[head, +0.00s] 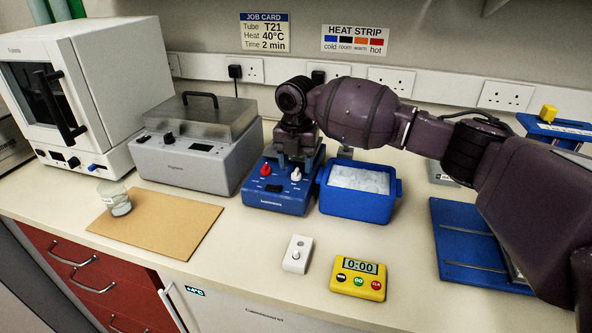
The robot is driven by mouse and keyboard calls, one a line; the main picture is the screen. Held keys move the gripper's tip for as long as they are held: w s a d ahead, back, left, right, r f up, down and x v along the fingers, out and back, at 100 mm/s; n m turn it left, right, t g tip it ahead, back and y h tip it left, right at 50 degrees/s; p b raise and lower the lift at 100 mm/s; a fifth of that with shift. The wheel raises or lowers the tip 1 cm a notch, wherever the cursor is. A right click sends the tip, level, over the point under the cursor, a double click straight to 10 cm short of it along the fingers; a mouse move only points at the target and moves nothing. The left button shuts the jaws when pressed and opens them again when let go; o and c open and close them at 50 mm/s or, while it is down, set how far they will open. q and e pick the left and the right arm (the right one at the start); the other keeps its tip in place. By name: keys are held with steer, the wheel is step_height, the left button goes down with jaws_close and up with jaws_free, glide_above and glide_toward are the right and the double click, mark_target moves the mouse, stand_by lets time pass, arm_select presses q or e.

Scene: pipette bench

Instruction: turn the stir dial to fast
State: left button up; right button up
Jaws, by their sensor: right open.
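A blue bench device (275,207) stands at the middle of the bench, with a red dial (265,170) on the left of its sloped front and a white dial (296,174) on the right. Any labels on the dials are too small to read, so I cannot tell for sure which one is the stir dial. My right gripper (294,160) points down over the device, just behind and above the white dial. It is open. Whether a finger touches the white dial is unclear. The arm and gripper hide the device's top. My left gripper is not in view.
A blue tub of ice (357,207) stands close on the device's right. A grey lidded bath (190,165) is on its left.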

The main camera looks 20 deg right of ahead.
steer(key=shift+f, duration=1.15)
